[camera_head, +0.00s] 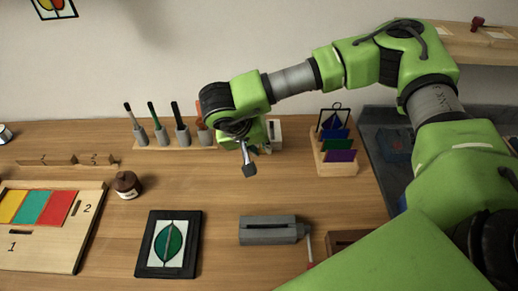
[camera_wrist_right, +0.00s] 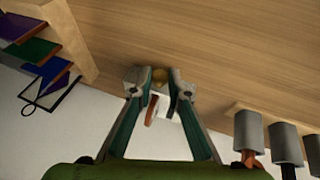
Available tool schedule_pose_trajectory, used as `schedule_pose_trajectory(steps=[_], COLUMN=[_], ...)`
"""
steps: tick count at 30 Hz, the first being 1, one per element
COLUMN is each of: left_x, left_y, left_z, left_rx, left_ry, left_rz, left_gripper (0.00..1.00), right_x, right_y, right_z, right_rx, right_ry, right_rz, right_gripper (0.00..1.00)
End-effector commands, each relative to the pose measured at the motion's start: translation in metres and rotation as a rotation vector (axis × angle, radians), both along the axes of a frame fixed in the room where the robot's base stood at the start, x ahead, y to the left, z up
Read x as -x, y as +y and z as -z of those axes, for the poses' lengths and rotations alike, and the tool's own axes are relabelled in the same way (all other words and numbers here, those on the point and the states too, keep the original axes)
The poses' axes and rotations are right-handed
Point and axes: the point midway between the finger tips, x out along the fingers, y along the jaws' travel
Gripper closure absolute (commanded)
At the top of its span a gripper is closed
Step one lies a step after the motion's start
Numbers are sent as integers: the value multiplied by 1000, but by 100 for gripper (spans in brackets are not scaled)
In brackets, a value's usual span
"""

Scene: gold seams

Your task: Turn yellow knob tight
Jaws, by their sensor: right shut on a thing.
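My right gripper (camera_head: 249,168) hangs over the back middle of the table, fingers pointing down. In the right wrist view, its two fingertips (camera_wrist_right: 159,82) are closed in on the yellow knob (camera_wrist_right: 159,75), a small round yellowish piece showing between them. The knob is hidden in the head view. A pale object (camera_head: 275,133) stands just behind the gripper, partly hidden by it. In the wrist view, a white part with an orange-brown piece (camera_wrist_right: 151,111) shows between the fingers. My left gripper is not in view.
A rack of grey holders with tools (camera_head: 161,135) stands left of the gripper, and a wooden rack with coloured plates (camera_head: 341,163) to its right. Bare table lies between.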

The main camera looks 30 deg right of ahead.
Motion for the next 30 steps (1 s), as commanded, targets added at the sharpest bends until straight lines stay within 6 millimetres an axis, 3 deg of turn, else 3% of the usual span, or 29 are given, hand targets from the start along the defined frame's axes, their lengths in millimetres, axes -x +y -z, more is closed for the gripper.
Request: schedule_pose_trajectory(steps=[6, 7, 19, 23, 30], left_x=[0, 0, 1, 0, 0], left_y=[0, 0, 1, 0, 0], left_z=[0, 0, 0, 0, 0], left_rx=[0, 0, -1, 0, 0], left_ry=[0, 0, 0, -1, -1], left_rz=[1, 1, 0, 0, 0], left_gripper=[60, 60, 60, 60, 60], right_x=[0, 0, 1, 4, 15], right_y=[0, 0, 2, 10, 32], right_z=[0, 0, -4, -19, -65], right_rx=[0, 0, 2, -1, 0], right_ry=[0, 0, 0, -2, -3], right_rz=[-1, -1, -1, -1, -3], right_gripper=[100, 76, 76, 76, 76])
